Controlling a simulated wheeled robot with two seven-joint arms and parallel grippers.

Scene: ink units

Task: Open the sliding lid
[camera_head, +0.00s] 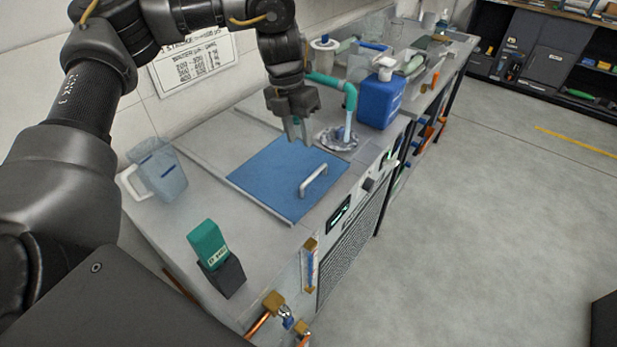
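The sliding lid (262,178) is a flat blue panel set in the grey counter top, with a pale bar handle (313,181) near its right front edge. The lid lies flat and covers its area; no opening shows beside it. My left gripper (298,138) hangs above the lid's far edge, pointing down, behind and above the handle. Its two fingers are slightly apart with nothing between them. It does not touch the handle. My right gripper is not in the view.
A clear jug (160,172) and a green block in a dark holder (215,259) stand on the counter's left. A teal pipe (335,84), a blue container (381,101) and glassware stand beyond the lid.

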